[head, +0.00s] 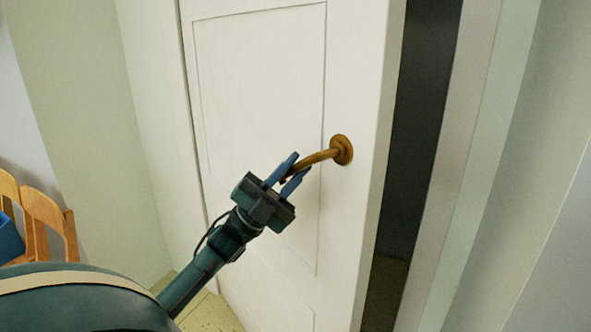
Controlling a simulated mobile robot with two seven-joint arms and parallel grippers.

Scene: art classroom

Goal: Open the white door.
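The white door (262,85) stands ajar in the head view, with a dark gap (414,130) between its right edge and the frame. Its brass-coloured lever handle (342,150) is near that edge, and the lever reaches left and slightly down. My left gripper (294,170) comes up from the lower left, with its blue fingers on either side of the lever's free end. My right gripper is not in view.
The door frame (447,170) and a pale wall (535,190) are to the right of the gap. Wooden chairs (45,215) and a blue object (9,238) stand at the left edge. A little pale floor shows below the door.

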